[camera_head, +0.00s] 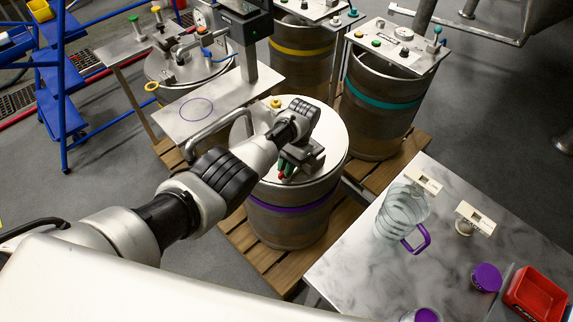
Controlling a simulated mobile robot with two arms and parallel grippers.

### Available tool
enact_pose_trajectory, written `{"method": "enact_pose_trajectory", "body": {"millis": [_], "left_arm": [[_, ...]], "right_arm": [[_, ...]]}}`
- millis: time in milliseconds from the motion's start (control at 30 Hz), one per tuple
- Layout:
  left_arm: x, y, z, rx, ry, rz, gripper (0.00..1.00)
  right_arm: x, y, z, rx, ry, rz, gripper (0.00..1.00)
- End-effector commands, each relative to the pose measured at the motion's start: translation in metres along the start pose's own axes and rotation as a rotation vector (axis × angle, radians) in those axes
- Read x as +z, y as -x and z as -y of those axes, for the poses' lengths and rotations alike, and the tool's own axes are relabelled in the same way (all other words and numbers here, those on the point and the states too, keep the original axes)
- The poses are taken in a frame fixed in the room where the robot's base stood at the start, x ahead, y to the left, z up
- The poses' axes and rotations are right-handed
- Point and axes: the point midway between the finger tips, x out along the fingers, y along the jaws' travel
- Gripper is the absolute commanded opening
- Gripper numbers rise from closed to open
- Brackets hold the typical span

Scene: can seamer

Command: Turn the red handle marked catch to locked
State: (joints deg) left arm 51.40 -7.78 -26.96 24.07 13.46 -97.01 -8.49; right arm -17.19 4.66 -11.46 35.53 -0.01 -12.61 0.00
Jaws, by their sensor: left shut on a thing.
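My left gripper (290,164) is over the pale round lid (330,130) of the purple-banded drum (290,217), near the lid's front edge. It is shut on a small part, of which red (281,175) and green bits show at the fingertips. This looks like the red handle marked catch, but most of it is hidden by the gripper and no marking is legible. The handle's angle cannot be made out. My right gripper is not in view.
The drum stands on a wooden pallet (258,258) beside teal-banded (383,100) and yellow-banded drums. The marble table (350,265) at right holds a clear jug (400,212), white blocks and a red bin (537,294).

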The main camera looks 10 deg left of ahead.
Motion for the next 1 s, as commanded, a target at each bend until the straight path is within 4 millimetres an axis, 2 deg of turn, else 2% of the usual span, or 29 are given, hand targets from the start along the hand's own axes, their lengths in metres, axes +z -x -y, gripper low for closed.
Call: {"method": "enact_pose_trajectory", "body": {"millis": [300,800,833,1000], "left_arm": [[-0.0008,0.0017,-0.0005,-0.043,-0.1,-0.006,0.0],[-0.0011,0.0017,-0.0004,-0.051,-0.119,-0.007,0.0],[-0.0011,0.0017,-0.0004,-0.051,-0.119,-0.007,0.13],[-0.0008,0.0012,-0.0004,-0.05,-0.117,-0.005,0.37]], "right_arm": [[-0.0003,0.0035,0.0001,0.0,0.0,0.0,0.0],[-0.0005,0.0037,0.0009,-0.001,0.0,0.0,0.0],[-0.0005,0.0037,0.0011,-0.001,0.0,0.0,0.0],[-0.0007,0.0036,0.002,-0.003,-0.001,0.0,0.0]]}}
